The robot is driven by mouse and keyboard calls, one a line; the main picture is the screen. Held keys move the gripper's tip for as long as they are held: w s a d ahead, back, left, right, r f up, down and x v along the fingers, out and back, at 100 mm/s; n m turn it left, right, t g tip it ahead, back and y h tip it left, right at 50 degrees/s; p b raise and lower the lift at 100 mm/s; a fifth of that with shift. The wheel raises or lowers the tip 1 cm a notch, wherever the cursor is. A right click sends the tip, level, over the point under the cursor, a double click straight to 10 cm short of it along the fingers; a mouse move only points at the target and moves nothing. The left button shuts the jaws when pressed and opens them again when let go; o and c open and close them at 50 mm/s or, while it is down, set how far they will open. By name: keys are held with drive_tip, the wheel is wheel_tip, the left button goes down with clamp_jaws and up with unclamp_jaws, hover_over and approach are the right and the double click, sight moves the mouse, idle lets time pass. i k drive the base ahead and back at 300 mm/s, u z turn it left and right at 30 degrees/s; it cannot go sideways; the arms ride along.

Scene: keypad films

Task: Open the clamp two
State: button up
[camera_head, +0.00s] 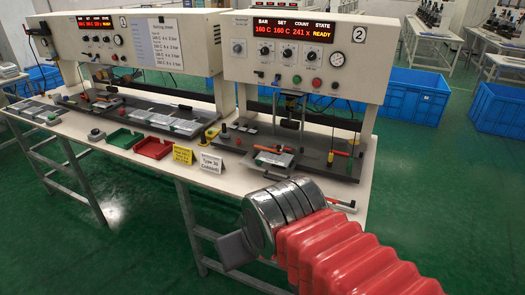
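The machine marked 2 (305,62) stands at the right of the bench, its display reading READY. On its dark base plate (308,165) are two orange-red handled parts, a left one (273,150) and a right one (341,154). They look like clamp levers, but I cannot tell which is clamp two or whether either is open. A light flat piece (275,159) lies near the left one. My gripper (235,250) is in the foreground, in front of the bench edge and apart from the handles. Its fingers are mostly hidden, so its opening is unclear.
A second press machine (150,50) stands at the left. Blue crates (415,95) stand behind. Green floor at the right is clear.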

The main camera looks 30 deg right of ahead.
sight(278, 147)
drive_tip(key=u, duration=0.65)
drive_tip(key=k, duration=0.9)
drive_tip(key=u, duration=0.45)
drive_tip(key=i, duration=1.6)
drive_tip(key=z, duration=1.2)
drive_tip(key=i, duration=0.75)
drive_tip(key=z, duration=0.5)
